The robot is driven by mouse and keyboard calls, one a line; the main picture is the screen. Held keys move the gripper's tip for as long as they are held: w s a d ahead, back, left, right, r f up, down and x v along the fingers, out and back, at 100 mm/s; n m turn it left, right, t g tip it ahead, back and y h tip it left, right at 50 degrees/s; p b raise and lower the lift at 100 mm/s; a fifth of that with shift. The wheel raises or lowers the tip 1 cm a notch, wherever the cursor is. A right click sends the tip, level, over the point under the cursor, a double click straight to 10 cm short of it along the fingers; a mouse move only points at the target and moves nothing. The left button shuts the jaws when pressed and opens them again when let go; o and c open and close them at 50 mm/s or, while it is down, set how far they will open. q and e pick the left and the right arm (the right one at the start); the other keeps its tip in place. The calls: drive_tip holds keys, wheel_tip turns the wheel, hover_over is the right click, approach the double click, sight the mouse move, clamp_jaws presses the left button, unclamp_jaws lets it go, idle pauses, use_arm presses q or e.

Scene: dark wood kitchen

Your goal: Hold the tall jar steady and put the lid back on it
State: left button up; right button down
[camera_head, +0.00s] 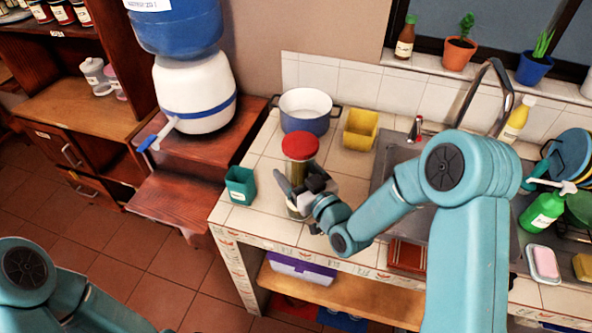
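The tall jar (299,170) stands upright on the tiled counter, with greenish-brown contents behind clear walls. The red lid (300,146) sits on top of its mouth; whether it is screwed tight cannot be seen. My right gripper (293,189) is at the jar's lower half, its dark fingers overlapping the jar in the picture. I cannot tell whether they are closed on it. My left arm shows only at the bottom left, and its gripper is out of view.
A green cup (240,186) stands left of the jar. A blue-and-white pot (305,110) and a yellow container (360,130) stand behind it. The sink (392,152) with its faucet is to the right. The counter's front left (255,222) is clear.

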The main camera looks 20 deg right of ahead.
drive_tip(key=shift+s, duration=0.1)
drive_tip(key=shift+f, duration=0.2)
unclamp_jaws()
drive_tip(key=shift+r, duration=0.1)
